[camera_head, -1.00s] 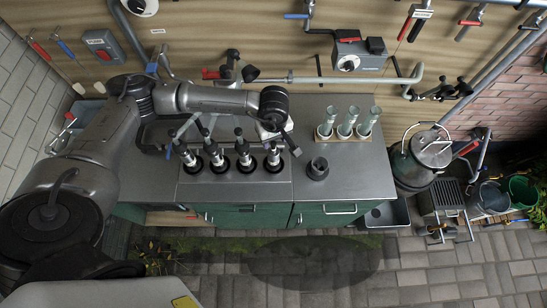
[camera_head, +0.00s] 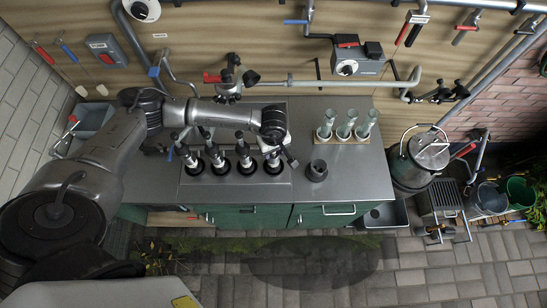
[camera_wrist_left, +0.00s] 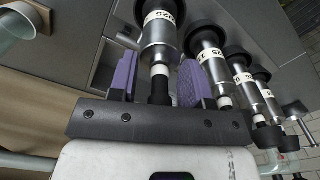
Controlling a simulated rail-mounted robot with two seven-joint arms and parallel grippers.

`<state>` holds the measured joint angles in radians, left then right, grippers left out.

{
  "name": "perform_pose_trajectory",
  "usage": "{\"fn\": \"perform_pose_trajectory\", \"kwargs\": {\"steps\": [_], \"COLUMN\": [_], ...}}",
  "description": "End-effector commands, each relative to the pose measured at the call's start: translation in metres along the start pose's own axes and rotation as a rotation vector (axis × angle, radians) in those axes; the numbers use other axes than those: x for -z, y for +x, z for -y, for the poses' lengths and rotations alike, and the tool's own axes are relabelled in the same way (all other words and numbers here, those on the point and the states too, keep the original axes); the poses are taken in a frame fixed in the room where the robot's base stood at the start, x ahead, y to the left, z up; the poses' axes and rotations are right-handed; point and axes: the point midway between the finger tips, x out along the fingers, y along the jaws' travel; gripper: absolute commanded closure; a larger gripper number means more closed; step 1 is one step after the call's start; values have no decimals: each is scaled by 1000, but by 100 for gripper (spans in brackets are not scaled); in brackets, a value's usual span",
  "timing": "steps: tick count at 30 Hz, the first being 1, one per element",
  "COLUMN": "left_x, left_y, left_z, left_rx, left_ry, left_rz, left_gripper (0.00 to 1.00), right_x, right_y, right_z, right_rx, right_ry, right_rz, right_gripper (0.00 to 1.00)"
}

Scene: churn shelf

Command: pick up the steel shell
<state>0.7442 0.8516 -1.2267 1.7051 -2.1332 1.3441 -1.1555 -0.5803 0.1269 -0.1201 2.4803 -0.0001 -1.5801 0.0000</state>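Several steel shells with white label bands and black ends stand in a row in the rack at the counter's middle. In the left wrist view the nearest shell (camera_wrist_left: 159,40) points down between the two purple finger pads of my left gripper (camera_wrist_left: 160,85). A gap shows between each pad and the narrow black lower part, so the gripper is open around it. The other shells (camera_wrist_left: 211,58) stand beside it. My right gripper is not in view.
A black cup (camera_head: 317,171) stands on the steel counter (camera_head: 352,178) right of the rack. A holder with glass tubes (camera_head: 344,130) is behind it. A bent pipe (camera_head: 330,83) runs along the wall. The counter's right front is clear.

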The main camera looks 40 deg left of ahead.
Motion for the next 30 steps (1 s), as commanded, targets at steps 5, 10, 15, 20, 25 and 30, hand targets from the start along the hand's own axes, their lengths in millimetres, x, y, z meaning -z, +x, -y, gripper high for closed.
{"fn": "perform_pose_trajectory", "kwargs": {"steps": [5,10,15,20,25,30], "left_x": [0,0,0,0,0,0], "left_y": [0,0,0,-1,-1,-2], "left_z": [0,0,0,0,-1,-1], "left_rx": [0,0,0,0,-2,-2], "left_ry": [0,0,0,0,0,0], "left_rz": [0,0,0,0,0,0], "left_gripper": [73,89,100,100,100,100], "right_x": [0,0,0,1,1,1], "right_y": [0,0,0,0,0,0], "right_z": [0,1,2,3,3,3], "right_rx": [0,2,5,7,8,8], "right_ry": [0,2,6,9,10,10], "right_rz": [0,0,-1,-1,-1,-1], "right_gripper": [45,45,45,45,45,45]}}
